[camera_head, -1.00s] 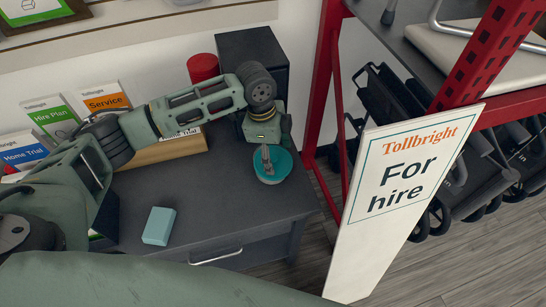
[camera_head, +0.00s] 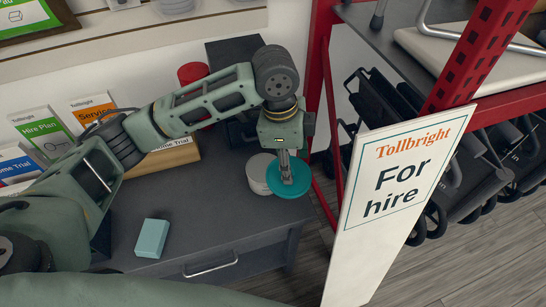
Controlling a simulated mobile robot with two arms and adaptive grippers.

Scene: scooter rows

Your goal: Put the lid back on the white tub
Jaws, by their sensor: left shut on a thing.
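The white tub (camera_head: 259,176) stands on the dark desktop near its right end. Its top looks pale, and its right side is partly hidden by the lid and gripper. The round teal lid (camera_head: 291,191) is at the right of the tub, overlapping it in the picture and hanging over the desk's right end. My left gripper (camera_head: 286,178) points down and is shut on the lid near its middle. I cannot tell whether the lid touches the tub. My right gripper is not in view.
A light blue block (camera_head: 152,238) lies at the front left of the desk (camera_head: 215,215). Brochures (camera_head: 45,135) stand at the left. A red cylinder (camera_head: 193,73) is behind my arm. A "For hire" sign (camera_head: 395,190) and red rack (camera_head: 480,65) stand at the right.

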